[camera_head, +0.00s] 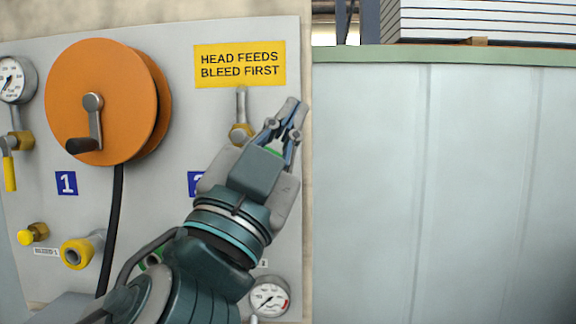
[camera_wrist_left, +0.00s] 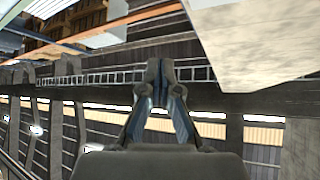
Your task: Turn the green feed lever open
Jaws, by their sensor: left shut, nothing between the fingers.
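My left gripper (camera_head: 294,108) is shut and empty, in front of the right edge of the grey panel (camera_head: 215,115), pointing up and right. It also shows shut in the left wrist view (camera_wrist_left: 160,77), with nothing between its fingers. I cannot clearly make out the green feed lever. A small green patch (camera_head: 275,147) shows by the base of the fingers, and a green bit (camera_head: 151,260) shows beside my arm lower down; I cannot tell whether either is the lever. My arm hides much of the panel's lower right. The right gripper is out of view.
A yellow fitting with a grey pipe (camera_head: 240,133) stands left of the fingers, below a yellow sign (camera_head: 240,66). An orange hose reel (camera_head: 100,95), gauges (camera_head: 268,298) and a yellow coupling (camera_head: 78,252) project from the panel. A pale wall (camera_head: 450,190) lies right.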

